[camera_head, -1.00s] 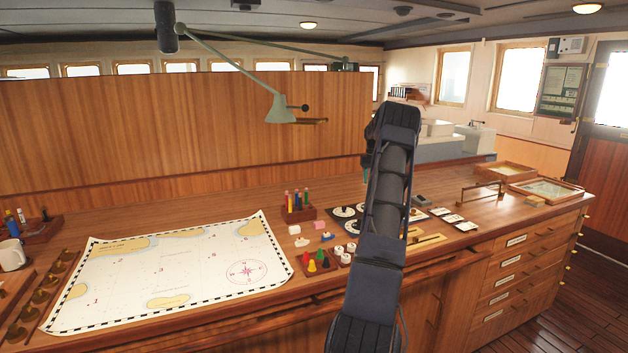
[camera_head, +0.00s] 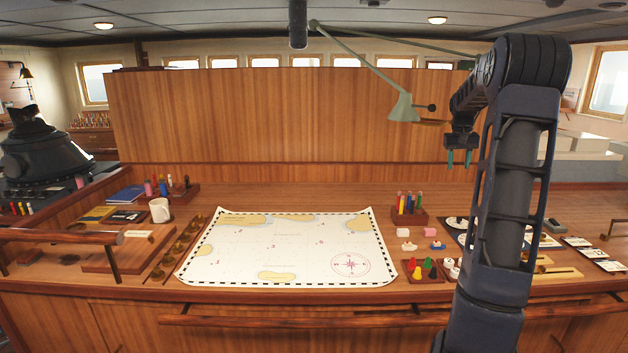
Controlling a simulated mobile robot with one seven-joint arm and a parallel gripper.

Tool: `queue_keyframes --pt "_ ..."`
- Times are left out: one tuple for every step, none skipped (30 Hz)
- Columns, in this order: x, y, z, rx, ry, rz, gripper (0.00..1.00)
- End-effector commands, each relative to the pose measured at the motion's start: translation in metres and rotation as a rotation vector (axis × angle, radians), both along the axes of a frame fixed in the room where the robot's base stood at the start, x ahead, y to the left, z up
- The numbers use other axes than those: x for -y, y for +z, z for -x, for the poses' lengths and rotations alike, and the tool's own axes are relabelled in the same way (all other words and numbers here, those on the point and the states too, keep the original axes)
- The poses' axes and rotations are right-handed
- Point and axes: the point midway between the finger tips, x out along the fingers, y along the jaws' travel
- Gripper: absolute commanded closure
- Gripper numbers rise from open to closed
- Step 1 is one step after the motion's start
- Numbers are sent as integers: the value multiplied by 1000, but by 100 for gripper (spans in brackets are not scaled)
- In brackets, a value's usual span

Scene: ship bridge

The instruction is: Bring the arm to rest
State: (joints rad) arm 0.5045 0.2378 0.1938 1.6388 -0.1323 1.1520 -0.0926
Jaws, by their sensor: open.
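My gripper (camera_head: 458,158) hangs at the end of my folded arm, at the right of the head view. Its two greenish fingertips point down and stand apart, with nothing between them. It is above the back of the wooden chart table (camera_head: 300,190), clear of the top. My arm rises from the bottom right, bends at the top and hides part of the table's right side.
A chart (camera_head: 285,248) lies flat mid-table. Right of it are a pen holder (camera_head: 409,212) and a tray of coloured pieces (camera_head: 422,270). A white mug (camera_head: 159,210) stands left. A green lamp (camera_head: 402,108) hangs over the back.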

Motion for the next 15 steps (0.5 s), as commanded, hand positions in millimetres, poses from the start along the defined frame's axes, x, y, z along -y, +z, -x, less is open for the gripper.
queue_keyframes --pt "-16 8 11 8 10 7 57" --pt "-24 12 17 13 15 10 57" --pt "-34 17 26 19 21 13 57" --pt "-41 19 32 23 25 15 57" --pt "-49 23 39 30 29 18 57" --pt "-58 26 49 36 34 20 57" --pt "-65 29 55 40 39 22 57" --pt "-73 32 63 46 43 24 57" --pt "-82 34 72 52 49 26 57" --pt "-89 36 79 57 53 27 57" --pt "-95 38 87 62 57 28 57" --pt "-103 41 97 70 62 30 57" --pt "-109 42 105 75 65 32 57" --pt "-115 43 113 82 69 32 57" --pt "-123 45 123 89 72 33 57"
